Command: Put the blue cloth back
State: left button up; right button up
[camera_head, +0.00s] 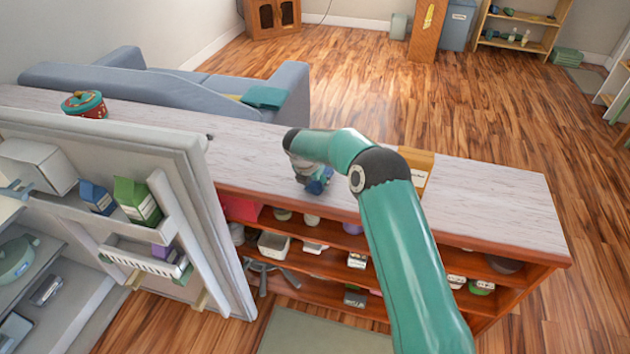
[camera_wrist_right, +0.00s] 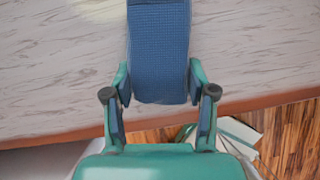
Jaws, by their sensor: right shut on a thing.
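The blue cloth (camera_wrist_right: 160,45) has a ribbed weave and fills the top middle of the right wrist view. My right gripper (camera_wrist_right: 158,88) is shut on its near end, one finger at each side. In the head view the right gripper (camera_head: 313,176) is over the front part of the shelf unit's pale top, with a little of the blue cloth (camera_head: 319,186) showing below it. I cannot tell whether the cloth touches the top. My left gripper is not in view.
The wood-grain counter top (camera_head: 490,195) is clear to the right. An open fridge door (camera_head: 190,160) stands in front of the left part. Shelves below hold several items.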

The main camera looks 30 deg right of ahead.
jog(key=shift+f, duration=0.25)
jog(key=o, duration=1.5)
jog(key=shift+r, duration=0.2)
jog(key=shift+p+v, duration=1.95)
jog(key=shift+v, duration=1.9)
jog(key=shift+a+r, duration=0.1)
jog(key=v, duration=1.1)
jog(key=shift+s+r, duration=0.15)
jog(key=shift+r, duration=0.15)
